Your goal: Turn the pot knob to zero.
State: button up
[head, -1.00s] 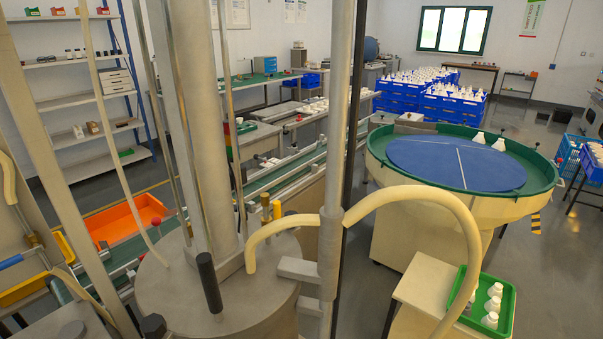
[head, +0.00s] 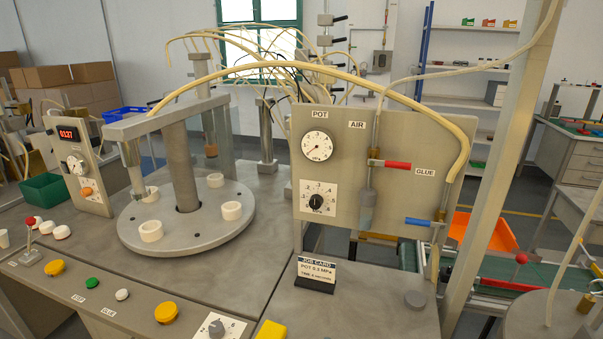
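The panel (head: 345,235) labelled POT, AIR and GLUE stands upright at the right of the grey bench. The pot knob (head: 317,202) is a black knob on a white scale plate low on that panel. Its exact setting is too small to read. The round pot gauge (head: 318,146) is above it, its needle too small to read surely. A job card (head: 316,275) in front reads POT 0.5 MPa with a time in seconds. My gripper is not in view.
A red-handled valve (head: 390,164) and a blue-handled valve (head: 420,222) stick out from the panel's right side. A hose (head: 330,75) arches over it. A round turntable (head: 190,243) with white rings is to the left. Buttons (head: 167,312) line the bench front.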

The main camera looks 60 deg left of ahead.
aim_at(315, 201)
jog(key=u, duration=1.2)
